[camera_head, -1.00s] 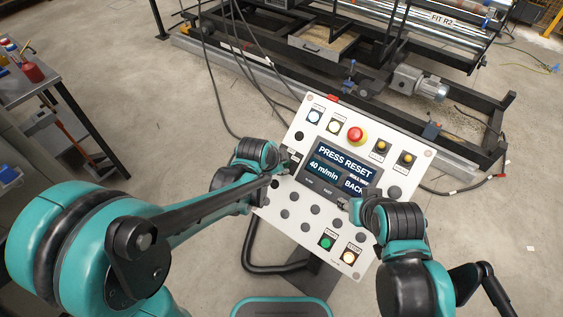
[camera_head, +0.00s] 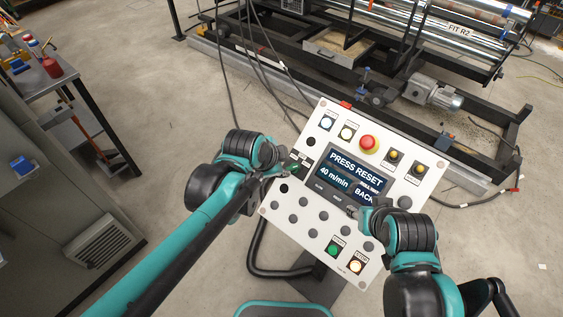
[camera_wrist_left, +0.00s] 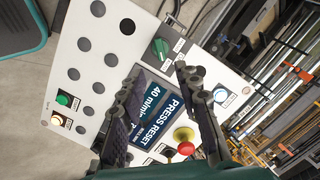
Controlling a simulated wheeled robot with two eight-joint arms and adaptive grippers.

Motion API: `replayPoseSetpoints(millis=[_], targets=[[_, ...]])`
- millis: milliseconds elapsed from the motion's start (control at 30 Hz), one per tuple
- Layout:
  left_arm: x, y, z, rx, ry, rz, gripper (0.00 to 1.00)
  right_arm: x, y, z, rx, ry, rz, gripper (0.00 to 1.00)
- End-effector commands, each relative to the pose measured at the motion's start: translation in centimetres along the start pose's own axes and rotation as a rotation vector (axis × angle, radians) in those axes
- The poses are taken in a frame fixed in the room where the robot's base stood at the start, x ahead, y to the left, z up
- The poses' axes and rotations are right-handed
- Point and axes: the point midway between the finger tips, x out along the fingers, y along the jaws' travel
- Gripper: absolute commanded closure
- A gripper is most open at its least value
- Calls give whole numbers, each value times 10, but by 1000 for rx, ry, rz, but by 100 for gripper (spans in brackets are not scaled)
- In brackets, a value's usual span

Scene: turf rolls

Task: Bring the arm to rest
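A white tilted control panel (camera_head: 313,232) fills the middle of the head view. Its screen (camera_head: 345,172) reads "PRESS RESET", "40 m/min" and "BACK". My left gripper (camera_head: 285,172) is at the panel's left edge. In the left wrist view its two fingers (camera_wrist_left: 158,100) stand apart, with nothing between them but the panel behind. A green selector knob (camera_wrist_left: 160,48) shows beyond them. My right gripper (camera_head: 354,210) is over the screen's lower right corner; its fingers are too small and hidden to tell their opening.
A red mushroom button (camera_head: 368,144) sits at the panel's top; lit green (camera_head: 333,250) and whitish (camera_head: 355,267) buttons are below. A roller machine (camera_head: 400,90) with a motor stands behind. A table (camera_head: 42,75) with bottles is at the left. Bare floor lies between.

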Motion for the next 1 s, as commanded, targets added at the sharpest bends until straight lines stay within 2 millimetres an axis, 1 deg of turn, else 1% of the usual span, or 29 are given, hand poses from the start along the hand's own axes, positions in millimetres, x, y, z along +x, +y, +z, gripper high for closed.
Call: replayPoseSetpoints(millis=[33, 167, 633, 700, 767, 833, 967, 1000], targets=[[-4, 0, 0, 0, 0, 0, 67, 0, 0, 0, 0, 0, 0, 60], [-7, 0, 0, 0, 0, 0, 67, 0, 0, 0, 0, 0, 0, 60], [-8, 0, 0, -1, 0, 0, 67, 0, 0, 0, 0, 0, 0, 60], [-10, 1, 3, -23, -3, -3, 67, 0, 0, 0, 0, 0, 0, 60], [-16, 3, 12, -80, -13, -11, 67, 0, 0, 0, 0, 0, 0, 60], [-28, 8, 29, -205, -31, -28, 67, 0, 0, 0, 0, 0, 0, 60], [-56, 26, 74, -554, -74, -86, 67, 0, 0, 0, 0, 0, 0, 60], [-64, 34, 88, -668, -86, -109, 67, 0, 0, 0, 0, 0, 0, 60]])
